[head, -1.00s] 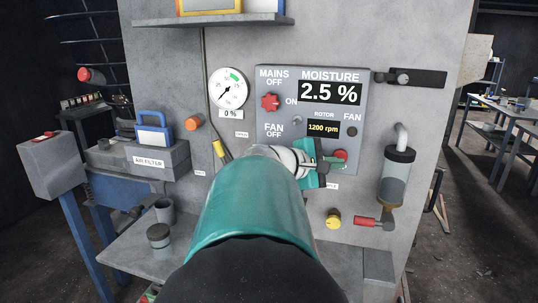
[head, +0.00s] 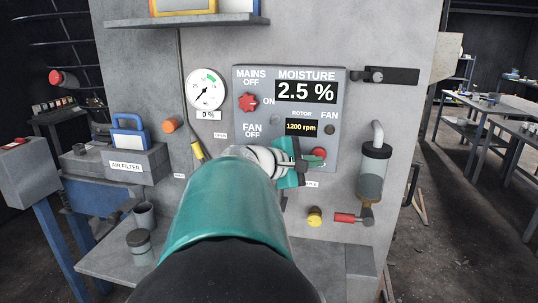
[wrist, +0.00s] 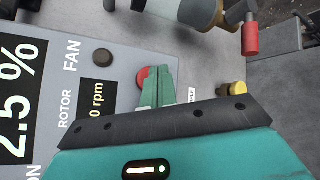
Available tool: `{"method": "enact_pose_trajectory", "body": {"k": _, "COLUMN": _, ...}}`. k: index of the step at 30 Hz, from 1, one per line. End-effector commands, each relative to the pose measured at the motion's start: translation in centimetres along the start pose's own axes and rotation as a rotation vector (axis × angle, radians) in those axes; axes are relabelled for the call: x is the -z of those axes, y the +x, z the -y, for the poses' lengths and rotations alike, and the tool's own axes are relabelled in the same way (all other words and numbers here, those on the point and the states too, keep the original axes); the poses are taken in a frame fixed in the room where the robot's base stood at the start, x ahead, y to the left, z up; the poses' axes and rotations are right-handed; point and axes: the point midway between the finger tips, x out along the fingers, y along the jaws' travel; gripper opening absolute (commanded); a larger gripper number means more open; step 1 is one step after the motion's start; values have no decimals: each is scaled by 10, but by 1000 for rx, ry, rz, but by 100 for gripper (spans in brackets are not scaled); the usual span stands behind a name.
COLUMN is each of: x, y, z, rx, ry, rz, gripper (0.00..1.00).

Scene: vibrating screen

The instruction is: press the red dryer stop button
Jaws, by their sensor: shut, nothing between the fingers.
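A red round button (head: 319,153) sits at the lower right of the grey control panel (head: 240,112); its label cannot be read. In the wrist view the red button (wrist: 143,77) is partly hidden behind the fingers. My gripper (head: 316,164) is shut and empty, its fingertips right at the button in the head view. In the wrist view my gripper's teal fingers (wrist: 162,80) overlap the button's edge. Whether they touch it cannot be told. The panel reads moisture 2.5 % and rotor 1200 rpm.
A red star-shaped mains knob (head: 248,101) and a dark fan button (head: 330,130) are nearby on the panel. A yellow knob (head: 314,216), a red-handled valve (head: 346,217) and a clear cylinder (head: 372,175) are to the lower right. A dial gauge (head: 206,90) hangs left.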

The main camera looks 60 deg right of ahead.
Motion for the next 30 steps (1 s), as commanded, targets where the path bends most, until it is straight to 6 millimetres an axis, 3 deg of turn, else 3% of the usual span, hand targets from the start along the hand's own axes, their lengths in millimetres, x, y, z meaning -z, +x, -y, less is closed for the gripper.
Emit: {"method": "enact_pose_trajectory", "body": {"k": 30, "x": 4, "y": 5, "z": -4, "rx": 0, "ry": 1, "rz": 0, "gripper": 0}}
